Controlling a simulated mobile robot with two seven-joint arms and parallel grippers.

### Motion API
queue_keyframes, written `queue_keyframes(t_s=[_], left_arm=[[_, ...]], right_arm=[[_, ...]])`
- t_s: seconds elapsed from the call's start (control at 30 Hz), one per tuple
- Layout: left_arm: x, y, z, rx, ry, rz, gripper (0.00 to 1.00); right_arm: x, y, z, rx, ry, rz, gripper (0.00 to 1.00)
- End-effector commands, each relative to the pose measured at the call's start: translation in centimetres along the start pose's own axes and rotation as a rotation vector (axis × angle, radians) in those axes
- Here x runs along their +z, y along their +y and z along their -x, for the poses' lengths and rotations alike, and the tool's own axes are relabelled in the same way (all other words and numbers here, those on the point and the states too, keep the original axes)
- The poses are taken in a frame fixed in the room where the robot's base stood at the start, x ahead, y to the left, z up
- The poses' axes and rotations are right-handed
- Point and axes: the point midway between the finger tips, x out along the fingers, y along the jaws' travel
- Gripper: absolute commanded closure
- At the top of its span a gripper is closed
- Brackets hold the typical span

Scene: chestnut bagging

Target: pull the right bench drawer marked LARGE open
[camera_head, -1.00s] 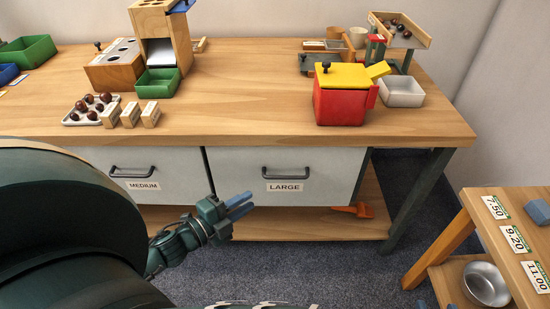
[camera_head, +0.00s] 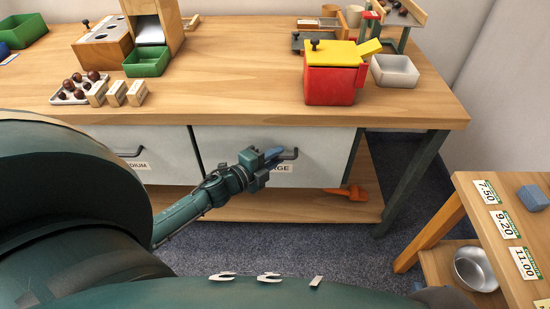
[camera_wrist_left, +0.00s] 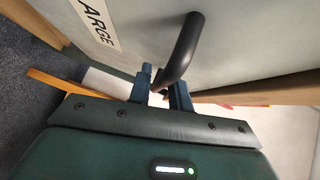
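The white LARGE drawer (camera_head: 325,150) is under the bench at the right, its front about flush with the MEDIUM drawer beside it. Its label (camera_head: 283,169) is partly hidden by my left gripper. My left gripper (camera_head: 274,154) is at its dark bar handle (camera_head: 293,154), covering most of it. In the left wrist view, the two fingers (camera_wrist_left: 163,88) stand a little apart, with the handle (camera_wrist_left: 182,48) running down to the gap between them. Whether they touch it is hard to see. My right gripper is out of view.
The MEDIUM drawer (camera_head: 160,155) is at the left, partly behind my left arm. An orange object (camera_head: 352,193) lies on the lower shelf. A small table (camera_head: 500,270) with price cards stands at the right. Open floor (camera_head: 310,240) lies before the drawer.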

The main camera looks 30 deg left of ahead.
Motion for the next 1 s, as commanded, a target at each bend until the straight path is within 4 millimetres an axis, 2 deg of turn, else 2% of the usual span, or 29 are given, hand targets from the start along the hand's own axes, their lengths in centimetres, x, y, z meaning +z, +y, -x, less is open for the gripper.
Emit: queue_keyframes(t_s=[0.27,0.53,1.0], left_arm=[[-0.01,0.03,-0.15,0.001,-0.001,0.001,0.80],[-0.02,0.03,-0.14,0.001,0.000,0.001,1.00],[-0.05,0.04,-0.10,0.001,0.000,0.001,1.00]], right_arm=[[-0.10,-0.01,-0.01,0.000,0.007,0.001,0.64],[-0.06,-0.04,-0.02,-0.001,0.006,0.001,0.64],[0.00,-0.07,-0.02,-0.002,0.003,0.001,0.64]])
